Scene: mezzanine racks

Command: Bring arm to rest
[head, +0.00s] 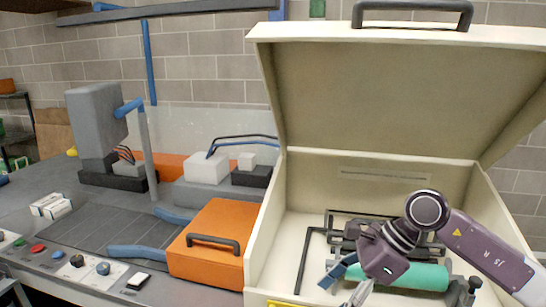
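My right arm comes in from the right, over the open cream box-like machine. My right gripper (343,291) points down and left near the machine's front edge. Its two fingers look spread apart, with nothing visible between them; the tips are close to the bottom of the picture. My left arm and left gripper are not in view.
The cream machine's lid (375,95) stands raised. Inside lie a green cylinder (415,277) and dark metal bars (306,262), partly behind my arm. An orange box (212,245) with a black handle sits left of it on the grey bench (95,228). A grey machine head (95,120) stands behind.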

